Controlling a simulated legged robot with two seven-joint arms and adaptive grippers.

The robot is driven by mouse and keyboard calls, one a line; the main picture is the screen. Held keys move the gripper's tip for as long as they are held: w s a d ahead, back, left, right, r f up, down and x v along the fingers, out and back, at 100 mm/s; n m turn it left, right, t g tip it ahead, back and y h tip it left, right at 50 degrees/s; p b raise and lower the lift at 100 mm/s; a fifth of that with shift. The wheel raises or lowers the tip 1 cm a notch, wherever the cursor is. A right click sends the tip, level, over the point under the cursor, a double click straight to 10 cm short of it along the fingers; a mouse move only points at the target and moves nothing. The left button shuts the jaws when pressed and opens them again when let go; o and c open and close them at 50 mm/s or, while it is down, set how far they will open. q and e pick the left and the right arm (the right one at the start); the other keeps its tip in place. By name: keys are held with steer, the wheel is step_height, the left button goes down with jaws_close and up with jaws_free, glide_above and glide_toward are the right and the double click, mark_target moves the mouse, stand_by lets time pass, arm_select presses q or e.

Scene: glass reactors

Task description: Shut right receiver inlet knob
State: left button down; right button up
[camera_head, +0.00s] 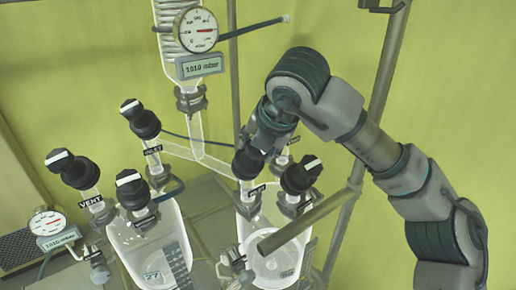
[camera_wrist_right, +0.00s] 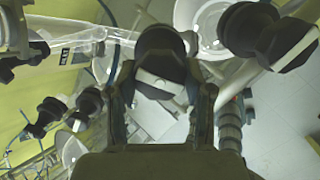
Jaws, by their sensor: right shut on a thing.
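The right receiver (camera_head: 250,230) is a clear glass vessel at lower centre right, with several black knobs on its top. My right gripper (camera_head: 256,150) reaches down from above and is shut on a black knob (camera_head: 246,165) at its left side. The label on that knob's stem is too small to read surely. In the right wrist view the held black knob (camera_wrist_right: 160,50), with a white bar on its cap, sits between the two fingers of the gripper (camera_wrist_right: 160,105). My left gripper is not in view.
Another black knob (camera_head: 301,177) stands close to the right of the held one. A metal post (camera_head: 360,170) and a slanting rod (camera_head: 310,220) are near my right arm. The left receiver (camera_head: 150,240) has several knobs. A pressure gauge (camera_head: 196,30) hangs above.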

steer(key=m, duration=0.3)
steer(key=shift+f+m+g, duration=0.15)
steer(key=shift+m+g, duration=0.15)
steer(key=shift+m, duration=0.1)
steer(key=m+b, duration=0.1)
steer(key=m, duration=0.3)
steer(key=shift+m+h, duration=0.3)
steer(key=shift+h, duration=0.1)
steer(key=shift+m, duration=0.8)
steer(key=shift+m+g, duration=0.4)
steer(key=shift+m, duration=0.5)
steer(key=m, duration=0.3)
steer(key=m+b, duration=0.1)
steer(key=m, duration=0.1)
steer(key=shift+w+r, duration=0.15)
steer(key=shift+r, duration=0.1)
steer(key=shift+m+g, duration=0.3)
steer(key=shift+m, duration=0.2)
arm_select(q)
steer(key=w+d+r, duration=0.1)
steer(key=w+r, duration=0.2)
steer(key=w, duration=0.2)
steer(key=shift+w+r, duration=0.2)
arm_select(e)
steer(key=shift+m, duration=0.3)
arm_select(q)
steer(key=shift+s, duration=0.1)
arm_select(e)
steer(key=shift+r, duration=0.15)
